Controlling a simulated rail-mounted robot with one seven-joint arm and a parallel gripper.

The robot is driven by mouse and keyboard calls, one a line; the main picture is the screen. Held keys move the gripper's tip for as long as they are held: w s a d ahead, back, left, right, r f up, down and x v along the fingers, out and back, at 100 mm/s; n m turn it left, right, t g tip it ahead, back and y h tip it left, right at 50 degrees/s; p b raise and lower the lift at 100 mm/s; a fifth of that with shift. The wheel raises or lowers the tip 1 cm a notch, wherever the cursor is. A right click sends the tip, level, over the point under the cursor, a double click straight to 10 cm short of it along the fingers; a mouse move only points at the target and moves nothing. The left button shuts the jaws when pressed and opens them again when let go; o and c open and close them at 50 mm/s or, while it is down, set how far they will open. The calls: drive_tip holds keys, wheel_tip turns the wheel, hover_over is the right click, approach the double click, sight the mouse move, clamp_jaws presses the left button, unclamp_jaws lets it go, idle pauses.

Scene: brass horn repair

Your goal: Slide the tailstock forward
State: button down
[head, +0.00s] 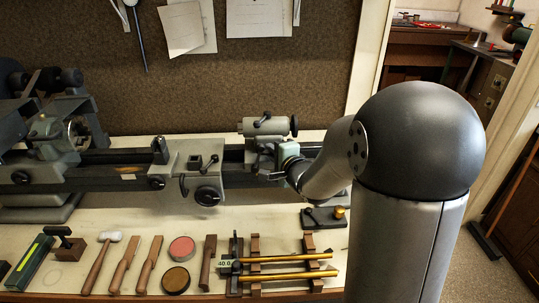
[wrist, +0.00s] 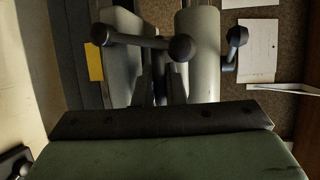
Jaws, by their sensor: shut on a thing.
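The tailstock (head: 252,127) is a grey-green casting on the right part of the lathe bed (head: 115,172), with a dark lever on top and a handwheel (head: 294,125) at its right end. My gripper (head: 276,160) is low at the tailstock's front right side and shut on it. The exact contact is hidden in the head view. In the wrist view, my dark fingers (wrist: 160,88) reach between grey tailstock parts (wrist: 200,60), close to a ball-ended lever (wrist: 140,41).
The carriage (head: 197,160) with its handwheel stands on the bed left of the tailstock, with a gap between. The headstock (head: 60,135) is at far left. A mallet (head: 100,262), wooden tools, round tins (head: 181,249) and a rack with brass tubes (head: 285,275) lie in front.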

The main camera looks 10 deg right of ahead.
drive_tip(key=shift+d, duration=0.1)
drive_tip(key=c, duration=1.8)
unclamp_jaws()
drive_tip(key=shift+s+d, duration=0.1)
drive_tip(key=shift+d, duration=0.05)
drive_tip(key=shift+o, duration=0.2)
drive_tip(key=shift+s, duration=0.1)
drive_tip(key=b+v, duration=0.6)
drive_tip(key=v, duration=1.1)
drive_tip(key=shift+s, duration=0.1)
